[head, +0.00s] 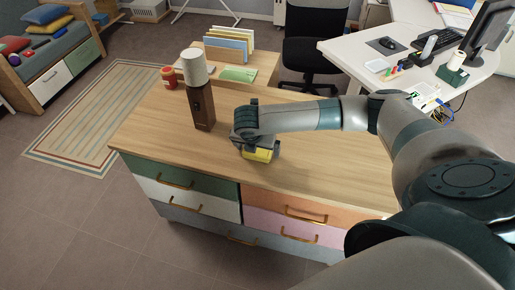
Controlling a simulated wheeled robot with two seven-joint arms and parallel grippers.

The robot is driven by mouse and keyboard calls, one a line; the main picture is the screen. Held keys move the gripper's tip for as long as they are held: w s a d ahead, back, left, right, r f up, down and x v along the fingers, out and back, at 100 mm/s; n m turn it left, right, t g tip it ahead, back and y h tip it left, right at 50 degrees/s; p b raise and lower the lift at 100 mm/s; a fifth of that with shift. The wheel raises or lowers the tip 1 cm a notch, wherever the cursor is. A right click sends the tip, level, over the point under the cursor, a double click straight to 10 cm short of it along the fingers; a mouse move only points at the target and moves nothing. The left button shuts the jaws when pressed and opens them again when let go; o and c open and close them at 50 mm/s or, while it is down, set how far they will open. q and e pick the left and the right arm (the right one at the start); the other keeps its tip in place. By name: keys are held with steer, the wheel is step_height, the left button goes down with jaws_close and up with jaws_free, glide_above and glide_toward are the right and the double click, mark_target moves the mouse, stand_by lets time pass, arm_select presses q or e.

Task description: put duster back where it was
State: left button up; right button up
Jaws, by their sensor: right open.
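A yellow object (263,156), which may be the duster, lies at the front part of the wooden dresser top (320,165). My right gripper (248,147) is right over it, low at the dresser top, and hides most of it. The gripper's jaws are open; the fingertips are small and partly hidden, so I cannot tell whether they touch the yellow object. My left gripper is out of view.
A dark brown block-like stand with a white cylinder on top (196,72) stands upright left of my gripper. Behind it are a red jar (168,77) and a file rack (228,48). A white desk (385,62) is at the right. The dresser's left front is clear.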

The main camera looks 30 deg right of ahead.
steer(key=shift+r, duration=0.3)
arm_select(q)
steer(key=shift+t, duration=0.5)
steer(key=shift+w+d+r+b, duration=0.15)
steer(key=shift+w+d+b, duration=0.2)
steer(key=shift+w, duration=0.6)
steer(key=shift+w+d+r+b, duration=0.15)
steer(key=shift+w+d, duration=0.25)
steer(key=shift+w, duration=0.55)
arm_select(e)
steer(key=v, duration=1.1)
steer(key=shift+a+r, duration=0.15)
steer(key=shift+r, duration=0.1)
steer(key=shift+s, duration=0.15)
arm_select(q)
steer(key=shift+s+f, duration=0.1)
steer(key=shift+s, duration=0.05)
